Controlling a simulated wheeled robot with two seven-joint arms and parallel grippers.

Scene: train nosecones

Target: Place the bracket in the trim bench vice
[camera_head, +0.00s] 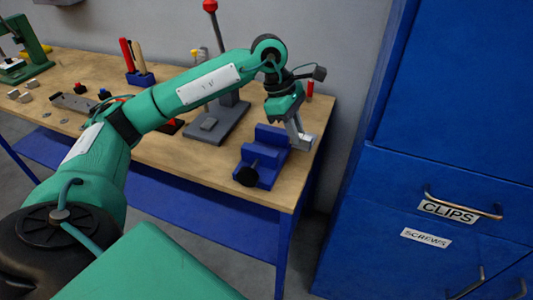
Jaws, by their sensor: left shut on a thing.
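The blue trim bench vice (259,172) stands near the front right corner of the wooden workbench, with a black handle knob facing the front. My left gripper (295,128) hangs over the right side of the vice, at the end of my green arm. It is shut on the small grey bracket (306,142), which shows just right of the vice's rear part. I cannot tell whether the bracket touches the vice or is between its jaws. My right gripper is not in view.
A press with a grey base (213,124) and red-knobbed lever (210,6) stands left of the vice. A blue holder (140,78) with upright tools is further left. A blue cabinet (430,210) labelled CLIPS and SCREWS stands to the right. A red cylinder (310,90) is behind the gripper.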

